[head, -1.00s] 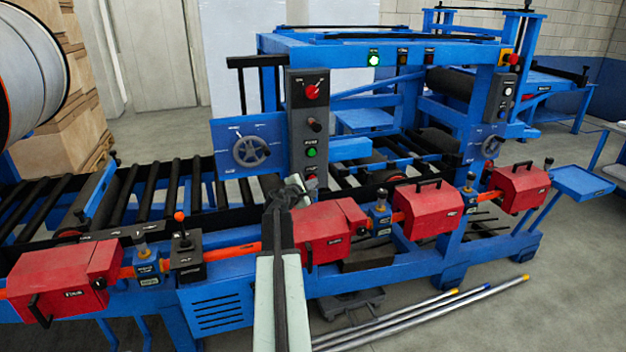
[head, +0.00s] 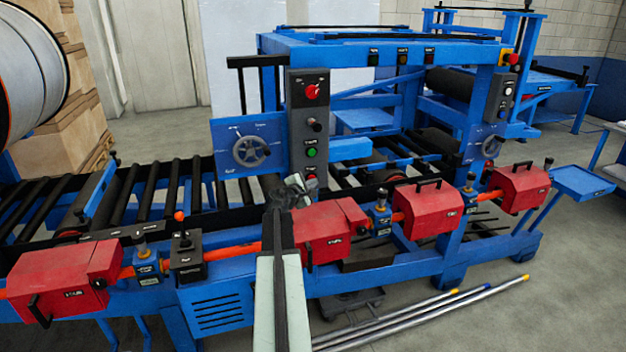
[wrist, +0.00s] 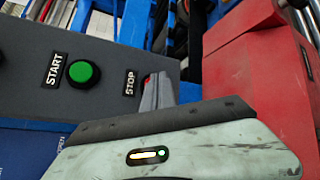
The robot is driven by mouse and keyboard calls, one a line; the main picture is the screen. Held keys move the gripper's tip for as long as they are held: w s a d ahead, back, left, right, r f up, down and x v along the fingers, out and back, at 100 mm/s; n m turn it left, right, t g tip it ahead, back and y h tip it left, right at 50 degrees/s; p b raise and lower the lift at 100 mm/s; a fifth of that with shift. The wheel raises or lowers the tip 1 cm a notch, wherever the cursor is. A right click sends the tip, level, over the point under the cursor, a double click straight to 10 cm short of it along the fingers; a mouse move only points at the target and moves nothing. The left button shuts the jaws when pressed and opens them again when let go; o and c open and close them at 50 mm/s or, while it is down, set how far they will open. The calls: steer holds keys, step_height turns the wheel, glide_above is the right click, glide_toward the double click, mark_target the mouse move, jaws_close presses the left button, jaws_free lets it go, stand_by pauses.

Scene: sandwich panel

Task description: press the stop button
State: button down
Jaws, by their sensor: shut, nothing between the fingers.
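The grey control box (head: 296,125) stands upright on the blue machine. Its stop button shows as a small red piece (wrist: 147,80) beside the STOP label (wrist: 130,83) in the wrist view, mostly hidden behind my fingers. In the head view the red stop button (head: 311,181) is low on the box, just right of my fingertips. My gripper (head: 296,184) is shut and empty, and it also shows in the wrist view (wrist: 158,91). Its tip is at the button; I cannot tell whether they touch.
The green start button (head: 311,153) is just above, and in the wrist view (wrist: 83,71) it is left of the STOP label. A red knob (head: 312,92) tops the box. A red cover (head: 325,228) is close right of my gripper. Indicator lamps (head: 374,59) on the top beam are dark.

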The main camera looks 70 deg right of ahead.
steer(key=s+a, duration=0.4)
steer(key=shift+a, duration=0.3)
stand_by(0.7)
